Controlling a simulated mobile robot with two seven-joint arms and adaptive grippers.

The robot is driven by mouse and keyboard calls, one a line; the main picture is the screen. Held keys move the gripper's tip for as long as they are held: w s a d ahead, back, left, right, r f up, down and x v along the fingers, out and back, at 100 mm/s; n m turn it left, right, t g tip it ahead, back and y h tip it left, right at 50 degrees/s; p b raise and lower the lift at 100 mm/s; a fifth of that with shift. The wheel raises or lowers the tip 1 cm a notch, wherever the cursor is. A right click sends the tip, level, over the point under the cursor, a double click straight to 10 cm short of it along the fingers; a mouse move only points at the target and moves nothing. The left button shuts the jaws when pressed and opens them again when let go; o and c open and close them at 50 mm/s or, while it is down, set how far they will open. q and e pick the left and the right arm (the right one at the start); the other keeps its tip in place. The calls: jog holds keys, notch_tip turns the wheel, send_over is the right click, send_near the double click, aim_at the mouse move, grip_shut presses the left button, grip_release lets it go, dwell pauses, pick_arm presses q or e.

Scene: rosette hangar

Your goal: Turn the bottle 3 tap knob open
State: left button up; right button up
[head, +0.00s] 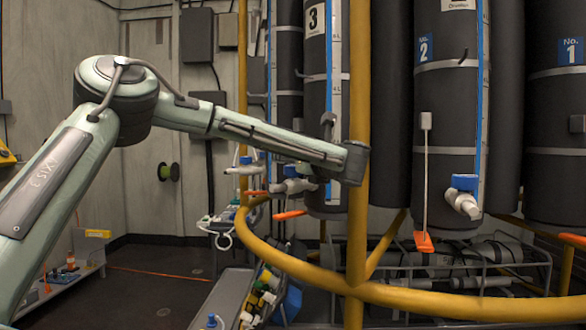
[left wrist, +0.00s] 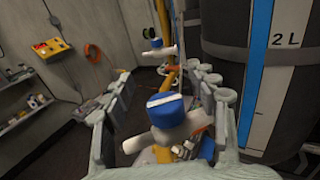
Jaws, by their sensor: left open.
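Bottle 3 (head: 314,110) is a dark cylinder with a "3" label, behind the yellow post in the head view. Its white tap (head: 297,187) with a blue knob (head: 291,171) is at its lower front. In the left wrist view the blue knob (left wrist: 165,108) on its white tap body (left wrist: 180,132) lies between the fingers of my left gripper (left wrist: 162,80). The gripper is open, with a finger on each side. I cannot tell whether either finger touches the knob. In the head view my left wrist hides part of the area. My right gripper is not seen.
A yellow post (head: 358,225) and curved yellow rail (head: 440,303) stand close to my left wrist. Bottle 2 (head: 445,105) with its blue-knobbed tap (head: 465,184) is to the right. Another white tap (head: 243,170) is left of bottle 3. An orange tag (head: 289,214) hangs below.

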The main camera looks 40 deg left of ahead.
pick_arm(q)
notch_tip(320, 180, up, 7)
jog(key=shift+r, duration=0.1)
dwell(0.3)
